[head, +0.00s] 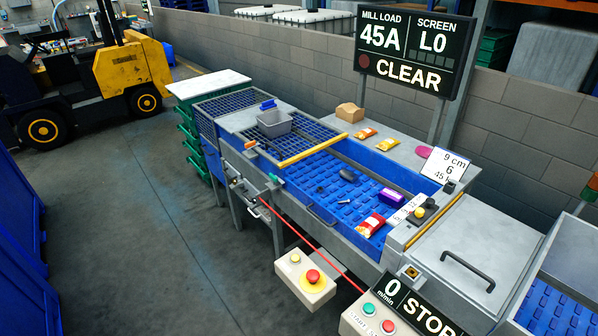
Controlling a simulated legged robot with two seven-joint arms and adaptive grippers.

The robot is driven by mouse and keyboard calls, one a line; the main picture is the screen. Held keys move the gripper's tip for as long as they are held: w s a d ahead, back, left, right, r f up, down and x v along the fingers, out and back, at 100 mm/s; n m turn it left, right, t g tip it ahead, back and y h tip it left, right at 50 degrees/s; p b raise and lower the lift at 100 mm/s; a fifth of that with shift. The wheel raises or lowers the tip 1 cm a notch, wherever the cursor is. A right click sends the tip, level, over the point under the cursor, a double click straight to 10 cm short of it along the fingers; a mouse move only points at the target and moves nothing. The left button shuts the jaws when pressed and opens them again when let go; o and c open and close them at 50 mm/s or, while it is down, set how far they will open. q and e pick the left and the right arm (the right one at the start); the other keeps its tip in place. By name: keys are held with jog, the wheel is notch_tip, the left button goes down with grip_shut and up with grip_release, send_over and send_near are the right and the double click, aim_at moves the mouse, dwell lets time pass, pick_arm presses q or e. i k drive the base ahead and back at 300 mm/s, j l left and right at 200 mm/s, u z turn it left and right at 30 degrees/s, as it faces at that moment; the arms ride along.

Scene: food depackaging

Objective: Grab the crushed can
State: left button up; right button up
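I cannot clearly make out a crushed can. A small dark rounded item (348,175) lies on the blue belt (318,212) and is too small to identify. Two other small dark pieces, one nearer the left (320,188) and one lower (343,202), lie near it. Neither of my grippers is in view.
A red packet (371,225) and a purple box (391,196) lie on the belt. A yellow bar (312,149) crosses the line. Control boxes (305,277) and a red cord (300,234) are in front. Open floor lies left.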

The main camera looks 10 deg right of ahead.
aim_at(345, 173)
jog(key=i+j+u, duration=0.45)
jog(key=i, duration=0.4)
jog(key=k+j, duration=0.05)
